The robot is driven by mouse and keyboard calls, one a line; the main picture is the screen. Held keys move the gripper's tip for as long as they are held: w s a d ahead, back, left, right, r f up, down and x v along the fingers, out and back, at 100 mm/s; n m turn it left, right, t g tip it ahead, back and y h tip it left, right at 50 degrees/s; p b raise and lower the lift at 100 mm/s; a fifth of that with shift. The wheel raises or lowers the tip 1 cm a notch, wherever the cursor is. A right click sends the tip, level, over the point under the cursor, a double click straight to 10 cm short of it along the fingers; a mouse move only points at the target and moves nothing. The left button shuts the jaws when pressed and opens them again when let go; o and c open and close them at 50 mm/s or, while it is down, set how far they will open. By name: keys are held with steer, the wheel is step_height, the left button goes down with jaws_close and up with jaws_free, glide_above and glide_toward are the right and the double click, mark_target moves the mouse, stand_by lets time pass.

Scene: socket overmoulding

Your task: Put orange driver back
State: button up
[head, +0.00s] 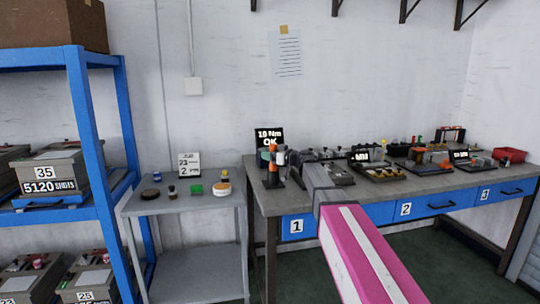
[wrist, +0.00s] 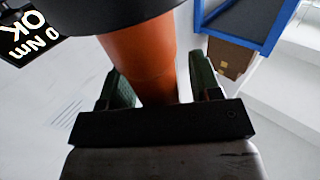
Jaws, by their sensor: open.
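The orange driver (wrist: 150,60) fills the middle of the wrist view, with a dark part across its top. My gripper (wrist: 160,82) is open with its green-padded fingers on either side of the driver's orange body. A gap shows on the right side; on the left I cannot tell whether the finger touches. In the head view, the orange driver (head: 281,158) is upright at the left end of the workbench (head: 262,201), partly crowded by dark parts. My arm reaches there from the lower right. The holder under the driver is not clear.
A black display (head: 268,136) reading "10 Nm OK" stands behind the driver. Several tool fixtures (head: 384,171) and a red bin (head: 510,155) stand along the bench to the right. A grey side table (head: 180,202) with small items and a blue rack (head: 95,150) are left.

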steer(key=shift+r, duration=0.15)
steer(key=v, duration=1.2)
stand_by(0.8)
